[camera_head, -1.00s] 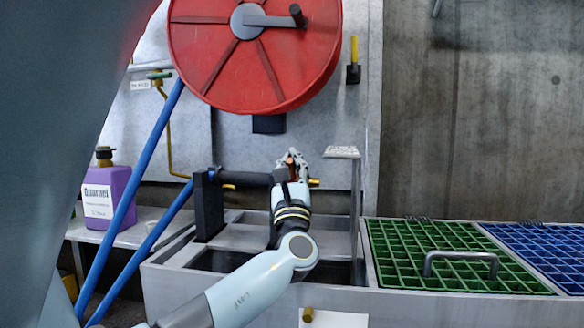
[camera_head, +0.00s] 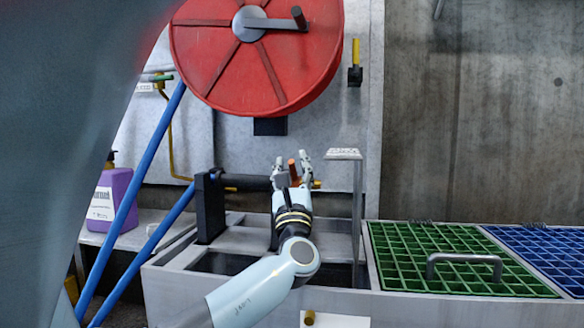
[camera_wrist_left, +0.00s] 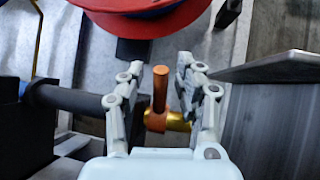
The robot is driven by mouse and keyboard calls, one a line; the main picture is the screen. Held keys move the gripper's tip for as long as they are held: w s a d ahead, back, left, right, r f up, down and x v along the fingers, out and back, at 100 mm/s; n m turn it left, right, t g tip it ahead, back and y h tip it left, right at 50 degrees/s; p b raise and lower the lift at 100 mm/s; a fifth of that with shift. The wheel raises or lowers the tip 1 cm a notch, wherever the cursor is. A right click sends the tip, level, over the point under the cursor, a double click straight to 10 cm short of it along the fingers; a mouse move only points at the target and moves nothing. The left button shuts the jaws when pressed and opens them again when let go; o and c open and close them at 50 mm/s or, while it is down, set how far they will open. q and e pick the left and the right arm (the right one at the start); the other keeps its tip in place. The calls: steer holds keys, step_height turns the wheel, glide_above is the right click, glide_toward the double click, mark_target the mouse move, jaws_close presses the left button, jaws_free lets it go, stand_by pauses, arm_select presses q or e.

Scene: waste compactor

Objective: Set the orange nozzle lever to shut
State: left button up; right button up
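The orange nozzle lever (camera_wrist_left: 160,88) stands up between the fingers of my left gripper (camera_wrist_left: 150,92) in the left wrist view. Its base sits on a brass fitting (camera_wrist_left: 178,122) at the end of a black nozzle tube (camera_wrist_left: 65,98). The fingers are spread on both sides, with gaps between them and the lever. In the head view the lever (camera_head: 293,168) shows between the fingertips of the left gripper (camera_head: 292,162), in front of the black tube (camera_head: 246,182). My right gripper is out of view.
A black bracket (camera_head: 208,205) holds the tube at left. A metal post with a flat top (camera_head: 343,153) stands close to the right of the gripper. A red hose reel (camera_head: 256,60) hangs above. Green grating (camera_head: 410,265) lies at right.

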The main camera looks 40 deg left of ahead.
arm_select(q)
steer(key=shift+r+t, duration=0.1)
steer(key=shift+t, duration=0.2)
steer(key=v, duration=1.2)
steer(key=shift+d, duration=0.1)
